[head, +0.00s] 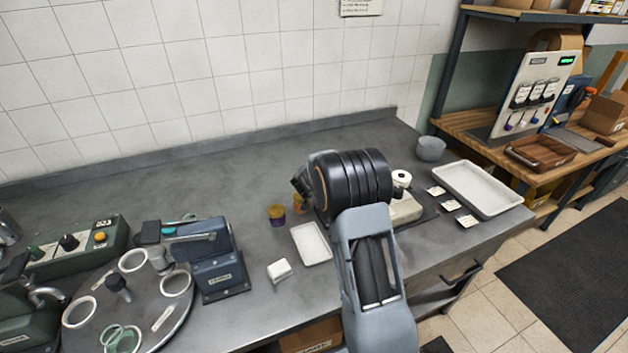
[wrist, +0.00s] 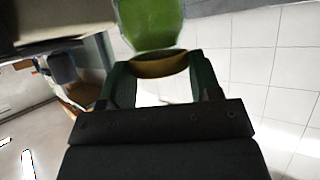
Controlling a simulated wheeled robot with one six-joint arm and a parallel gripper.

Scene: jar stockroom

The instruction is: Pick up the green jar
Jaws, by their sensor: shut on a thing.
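In the wrist view my gripper (wrist: 160,75) has its two dark green fingers on either side of the yellow-brown lid of a green jar (wrist: 150,22). It is shut on the jar, whose green body extends past the fingertips to the top edge of the picture. In the head view my black wrist and grey arm hide the gripper and most of what it holds. I cannot make out the green jar there.
A purple jar with a yellow lid (head: 277,216) stands on the grey counter, with a small orange thing (head: 299,203) beside my wrist. A white tray (head: 311,244) and white box (head: 280,270) lie in front. A round turntable (head: 185,318) is at left, a larger tray (head: 477,211) at right.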

